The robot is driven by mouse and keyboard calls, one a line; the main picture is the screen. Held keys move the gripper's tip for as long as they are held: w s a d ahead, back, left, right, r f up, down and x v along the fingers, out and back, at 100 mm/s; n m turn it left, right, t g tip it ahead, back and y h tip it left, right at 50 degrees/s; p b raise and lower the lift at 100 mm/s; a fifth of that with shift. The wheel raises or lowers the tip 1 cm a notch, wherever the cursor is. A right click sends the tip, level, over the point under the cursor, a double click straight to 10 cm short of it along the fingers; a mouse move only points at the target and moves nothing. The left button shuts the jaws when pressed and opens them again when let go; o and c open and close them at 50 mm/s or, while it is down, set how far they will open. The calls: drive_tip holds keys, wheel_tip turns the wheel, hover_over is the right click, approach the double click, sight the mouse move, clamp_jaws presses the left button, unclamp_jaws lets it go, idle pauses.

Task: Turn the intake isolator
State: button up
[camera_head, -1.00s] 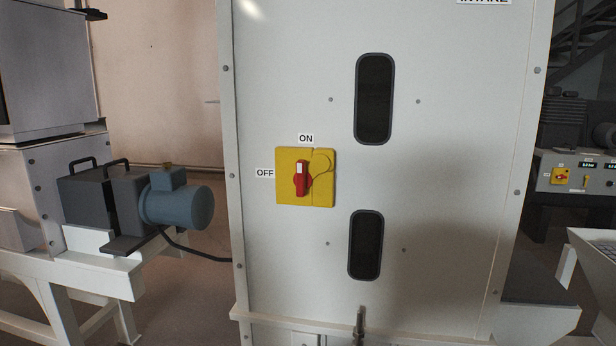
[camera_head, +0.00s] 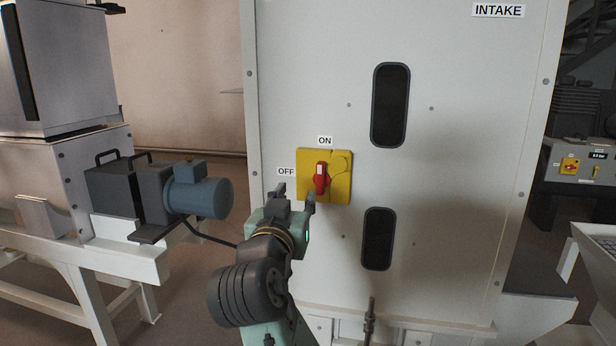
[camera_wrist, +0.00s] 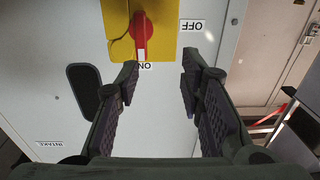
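The intake isolator is a red rotary handle (camera_head: 321,178) on a yellow plate (camera_head: 342,188), fixed to a pale cabinet under an INTAKE label (camera_head: 498,11). The handle stands upright, its white-marked end toward the ON label (camera_head: 325,140). The OFF label (camera_head: 286,171) is to its left. My gripper (camera_head: 297,192) is open and empty, below and left of the handle in the head view. In the wrist view, the handle (camera_wrist: 142,36) shows upside down at the top, beyond the gap between the open fingers (camera_wrist: 158,80). The fingers do not touch it.
Two dark oval windows, an upper one (camera_head: 391,105) and a lower one (camera_head: 377,239), are set in the cabinet. A grey-blue motor (camera_head: 200,196) on a white frame stands at the left. A small control panel (camera_head: 585,165) stands at the right. A metal rod (camera_head: 370,318) rises below the lower window.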

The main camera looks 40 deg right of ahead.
sight(320, 181)
drive_tip(key=shift+m+g+h, duration=0.4)
drive_tip(key=shift+g, duration=0.1)
drive_tip(key=p+x, duration=0.1)
drive_tip(key=x, duration=0.2)
drive_tip(key=s+d+x, duration=0.1)
drive_tip(key=x, duration=0.3)
drive_tip(key=p+x, duration=0.1)
drive_tip(key=x, duration=0.3)
drive_tip(key=shift+s+d+f+p, duration=0.2)
drive_tip(key=shift+s+d+p, duration=0.05)
drive_tip(key=shift+d+p, duration=0.1)
clamp_jaws()
